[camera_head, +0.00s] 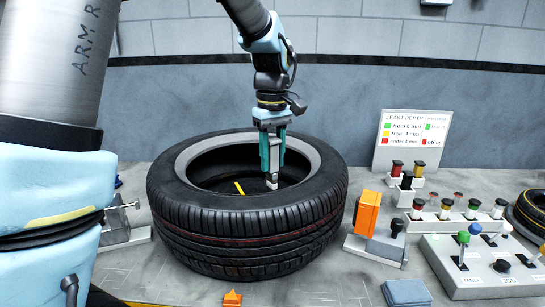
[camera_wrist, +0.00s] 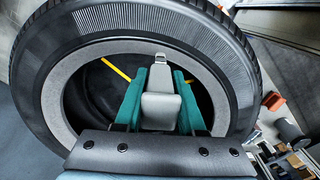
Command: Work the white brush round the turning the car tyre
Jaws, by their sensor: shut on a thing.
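The car tyre (camera_head: 250,222) is black and lies flat on the grey bench, with a grey ring round its inner opening. It fills most of the wrist view (camera_wrist: 215,40). My gripper (camera_head: 273,160) points down into the opening, with its green fingers shut on the white brush (camera_head: 272,184). In the wrist view the brush (camera_wrist: 160,108) is a pale block between the fingers (camera_wrist: 160,95). The brush's lower end is over the opening near the front inner edge. I cannot tell whether it touches the tyre.
A yellow strip (camera_head: 239,187) shows inside the opening. Right of the tyre stand an orange block (camera_head: 367,212), a lever panel (camera_head: 490,268), coloured buttons (camera_head: 446,213) and a depth sign (camera_head: 412,140). A metal clamp (camera_head: 122,220) is at left. A blue cloth (camera_head: 407,292) lies in front.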

